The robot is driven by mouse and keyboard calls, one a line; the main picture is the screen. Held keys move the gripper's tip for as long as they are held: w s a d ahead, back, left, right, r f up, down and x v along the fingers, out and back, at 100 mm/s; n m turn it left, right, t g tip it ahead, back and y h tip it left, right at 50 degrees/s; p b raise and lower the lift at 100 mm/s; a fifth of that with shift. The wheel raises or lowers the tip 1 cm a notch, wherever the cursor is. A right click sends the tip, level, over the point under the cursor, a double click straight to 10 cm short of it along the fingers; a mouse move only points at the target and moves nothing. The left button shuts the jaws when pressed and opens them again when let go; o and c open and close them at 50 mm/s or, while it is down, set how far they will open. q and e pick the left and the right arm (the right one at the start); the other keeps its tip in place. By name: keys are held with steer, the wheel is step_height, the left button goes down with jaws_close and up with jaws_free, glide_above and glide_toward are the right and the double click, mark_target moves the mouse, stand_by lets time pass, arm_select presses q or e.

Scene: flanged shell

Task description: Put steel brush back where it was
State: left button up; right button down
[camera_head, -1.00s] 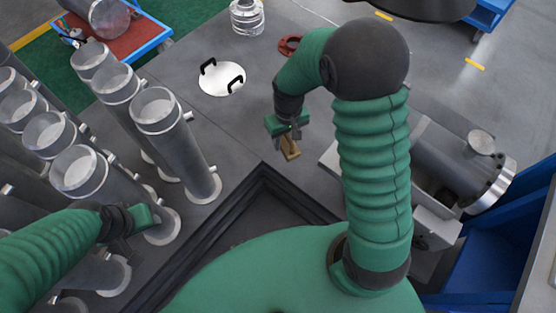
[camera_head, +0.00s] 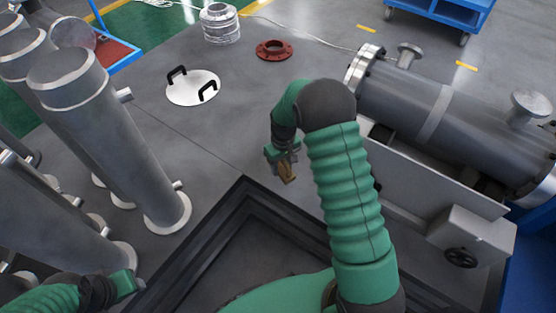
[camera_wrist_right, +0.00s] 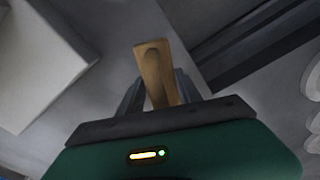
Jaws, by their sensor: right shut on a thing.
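My right gripper (camera_head: 284,166) hangs over the grey floor, near the corner of the dark recessed frame. It is shut on the steel brush (camera_head: 287,175), of which a tan wooden part shows below the fingers. In the right wrist view the brush (camera_wrist_right: 155,75) sticks out between the two dark fingers of the gripper (camera_wrist_right: 156,95); its bristles cannot be made out. My left gripper (camera_head: 128,287) is at the lower left, close to the foot of a grey cylinder; its fingers cannot be made out.
Tall grey flanged cylinders (camera_head: 105,140) stand at the left. A flanged shell (camera_head: 430,105) lies on a grey stand (camera_head: 440,175) at the right. A white disc with two black handles (camera_head: 192,88) and a red ring (camera_head: 273,50) lie on the floor. A dark recess frame (camera_head: 215,230) is in front.

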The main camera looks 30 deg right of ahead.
steer(key=w+d, duration=0.1)
steer(key=w, duration=0.1)
steer(key=w+d+b, duration=0.1)
steer(key=w, duration=0.2)
steer(key=w+d+f+b, duration=0.1)
steer(key=w, duration=0.1)
steer(key=shift+w+d, duration=0.1)
steer(key=shift+w, duration=0.15)
steer(key=shift+w+f+b, duration=0.1)
steer(key=shift+f+b, duration=0.15)
steer(key=shift+b, duration=0.05)
step_height(320, 180, down, 3)
steer(key=shift+d+f+b, duration=0.1)
steer(key=shift+b, duration=0.9)
steer(key=shift+r, duration=0.2)
arm_select(q)
steer(key=x, duration=0.2)
steer(key=s+x, duration=0.1)
steer(key=x, duration=0.2)
steer(key=shift+a+f, duration=0.1)
steer(key=shift+f, duration=0.15)
arm_select(e)
steer(key=shift+f, duration=0.1)
steer(key=c, duration=0.8)
jaws_free()
